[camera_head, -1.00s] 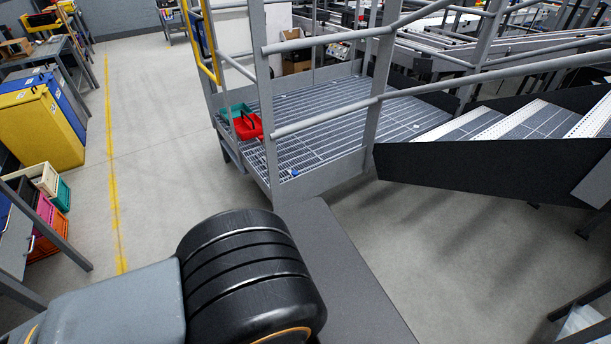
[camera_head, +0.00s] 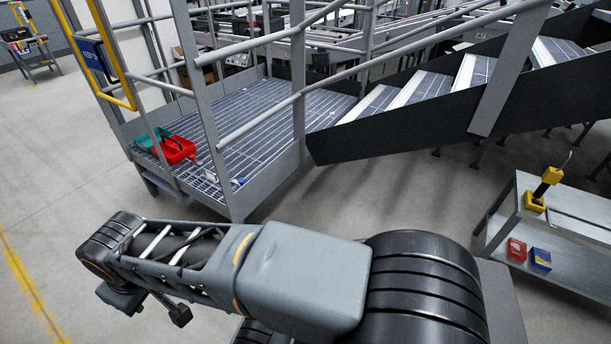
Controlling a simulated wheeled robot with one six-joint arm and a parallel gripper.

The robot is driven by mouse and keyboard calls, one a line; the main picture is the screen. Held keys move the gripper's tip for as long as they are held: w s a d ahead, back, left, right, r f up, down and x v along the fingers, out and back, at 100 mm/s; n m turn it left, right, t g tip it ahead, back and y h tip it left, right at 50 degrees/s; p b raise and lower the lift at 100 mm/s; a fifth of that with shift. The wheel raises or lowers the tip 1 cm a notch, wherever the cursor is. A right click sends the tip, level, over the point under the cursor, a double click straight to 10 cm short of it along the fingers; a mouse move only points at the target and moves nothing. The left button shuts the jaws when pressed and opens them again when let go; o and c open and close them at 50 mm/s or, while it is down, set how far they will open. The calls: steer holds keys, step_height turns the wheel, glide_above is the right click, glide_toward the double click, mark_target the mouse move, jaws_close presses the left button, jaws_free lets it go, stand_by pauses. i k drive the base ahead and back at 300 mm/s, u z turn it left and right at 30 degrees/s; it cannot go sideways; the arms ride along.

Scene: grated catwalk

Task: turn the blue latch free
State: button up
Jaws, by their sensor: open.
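A small blue piece (camera_head: 240,181) shows near the front edge of the grated platform (camera_head: 262,128). It is too small to tell whether it is the blue latch. A yellow gate frame (camera_head: 128,75) stands at the platform's left end, with a blue sign (camera_head: 96,60) on it. No latch can be made out on the gate. My arm lies across the bottom of the view, well in front of the platform and touching nothing there. I cannot make out my gripper's fingers.
A red bin (camera_head: 178,151) and a green bin (camera_head: 150,141) sit on the platform. Grey railings (camera_head: 299,80) and stairs (camera_head: 420,92) rise behind. A grey cart (camera_head: 570,222) at right carries a yellow tool (camera_head: 543,190) and small boxes.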

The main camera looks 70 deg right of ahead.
mark_target(241, 181)
steer(key=z, duration=1.05)
steer(key=i, duration=0.65)
steer(key=u, duration=0.85)
steer(key=i, duration=0.75)
steer(key=z, duration=0.5)
steer(key=i, duration=0.95)
steer(key=z, duration=0.8)
